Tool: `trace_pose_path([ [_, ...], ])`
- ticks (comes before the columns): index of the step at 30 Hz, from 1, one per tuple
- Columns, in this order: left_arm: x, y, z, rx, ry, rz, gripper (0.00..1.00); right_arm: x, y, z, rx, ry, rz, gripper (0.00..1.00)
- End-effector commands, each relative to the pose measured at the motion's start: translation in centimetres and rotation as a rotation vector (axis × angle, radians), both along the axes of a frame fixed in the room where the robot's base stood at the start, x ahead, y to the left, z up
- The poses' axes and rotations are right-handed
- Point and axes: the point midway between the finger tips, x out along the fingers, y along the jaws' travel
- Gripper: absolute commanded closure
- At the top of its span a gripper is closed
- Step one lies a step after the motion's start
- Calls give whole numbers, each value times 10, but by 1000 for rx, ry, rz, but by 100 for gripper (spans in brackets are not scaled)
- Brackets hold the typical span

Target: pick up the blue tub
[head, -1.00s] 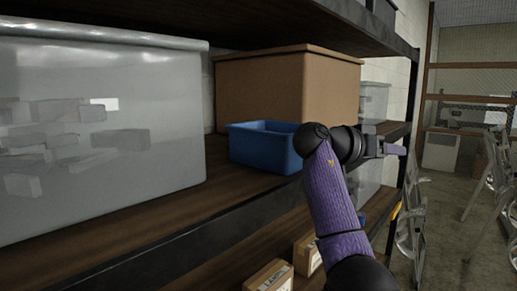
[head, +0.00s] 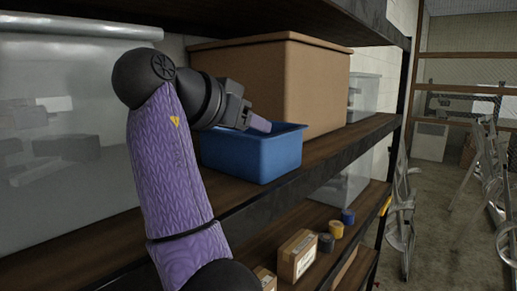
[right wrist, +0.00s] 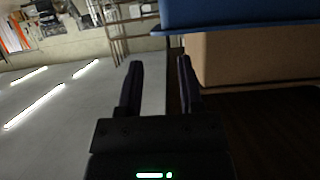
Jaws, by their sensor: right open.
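The blue tub (head: 262,158) is an open rectangular bin on the wooden shelf, near its front edge. My right gripper (head: 258,124) reaches in from the left in the head view, and its fingers overlap the tub's rim and opening. Whether they touch it cannot be told. In the right wrist view my right gripper (right wrist: 158,88) has its two fingers apart with nothing held between them. The blue tub (right wrist: 245,14) shows there at the top right, off to the side of the fingers. My left gripper is in neither view.
A large brown box (head: 265,80) stands right behind the tub. A big translucent bin (head: 60,190) is on the left, partly behind my arm. A smaller clear bin (head: 364,95) is farther right. An upper shelf (head: 290,14) hangs overhead. Cartons (head: 297,255) sit on the shelf below.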

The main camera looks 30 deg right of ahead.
Motion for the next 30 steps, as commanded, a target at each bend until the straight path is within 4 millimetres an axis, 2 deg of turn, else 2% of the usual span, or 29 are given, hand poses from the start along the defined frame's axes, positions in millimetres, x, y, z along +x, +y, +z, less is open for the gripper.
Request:
trace_pose_path([
  [1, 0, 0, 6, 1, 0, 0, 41, 3, -10, -2, 0, 2, -6, 53],
  [5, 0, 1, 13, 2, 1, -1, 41, 11, -27, -9, -1, 3, -4, 53],
  [10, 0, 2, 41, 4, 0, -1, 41, 28, -54, -17, -2, 7, -6, 53],
  [12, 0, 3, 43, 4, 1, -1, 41, 32, -64, -24, -3, 5, -5, 53],
  [20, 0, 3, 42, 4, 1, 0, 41, 35, -70, -31, -2, 2, -3, 53],
  [23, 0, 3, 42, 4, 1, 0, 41, 35, -70, -31, -2, 2, -3, 70],
  [27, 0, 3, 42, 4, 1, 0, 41, 35, -70, -31, -2, 2, -3, 100],
  [30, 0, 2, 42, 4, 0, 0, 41, 35, -70, -31, -2, 2, -3, 100],
])
